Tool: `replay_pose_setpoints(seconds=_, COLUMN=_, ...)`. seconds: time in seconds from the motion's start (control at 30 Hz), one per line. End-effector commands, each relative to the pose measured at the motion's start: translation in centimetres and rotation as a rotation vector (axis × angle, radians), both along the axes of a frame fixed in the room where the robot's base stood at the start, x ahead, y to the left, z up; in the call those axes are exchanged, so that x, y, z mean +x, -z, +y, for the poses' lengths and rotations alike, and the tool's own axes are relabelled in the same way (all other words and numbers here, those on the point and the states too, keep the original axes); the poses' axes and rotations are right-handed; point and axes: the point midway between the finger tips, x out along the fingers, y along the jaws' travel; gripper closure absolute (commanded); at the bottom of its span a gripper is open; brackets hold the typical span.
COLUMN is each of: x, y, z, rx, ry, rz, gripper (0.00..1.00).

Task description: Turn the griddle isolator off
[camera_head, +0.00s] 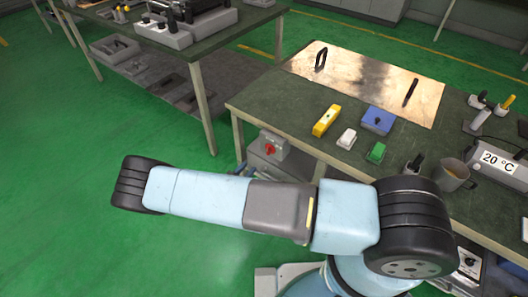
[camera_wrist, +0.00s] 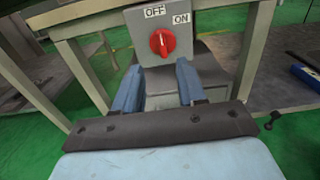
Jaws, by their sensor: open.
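The isolator is a grey box (camera_head: 275,143) with a red rotary knob (camera_head: 270,149), mounted below the front edge of the workbench. In the wrist view the box (camera_wrist: 145,52) fills the top middle, with the red knob (camera_wrist: 162,42) facing me. OFF is printed above the knob and ON at its upper right. The knob's pale mark points roughly upward; I cannot tell exactly which label it lines up with. My gripper (camera_wrist: 160,67) is open and empty, its two blue fingers apart just below the knob. In the head view my arm mostly hides the gripper.
The workbench (camera_head: 262,98) carries a shiny metal plate (camera_head: 375,78), yellow, white, green and blue blocks, a mug (camera_head: 453,174) and a 20 °C display (camera_head: 497,162). Bench legs (camera_wrist: 85,75) flank the isolator. Green floor (camera_head: 70,240) lies clear at left.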

Motion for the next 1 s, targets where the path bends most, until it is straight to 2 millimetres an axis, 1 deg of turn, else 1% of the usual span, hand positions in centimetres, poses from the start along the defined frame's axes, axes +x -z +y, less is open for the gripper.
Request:
replay_pose_setpoints(seconds=0.6, x=8.0, y=-0.1, z=-6.4, rx=-0.001, ry=0.003, rz=-0.002, gripper=0.60)
replay_pose_setpoints(seconds=0.8, x=9.7, y=-0.1, z=-7.6, rx=0.000, ry=0.002, rz=0.000, gripper=0.60)
replay_pose_setpoints(seconds=1.0, x=10.2, y=-0.1, z=-8.0, rx=0.001, ry=0.002, rz=-0.001, gripper=0.60)
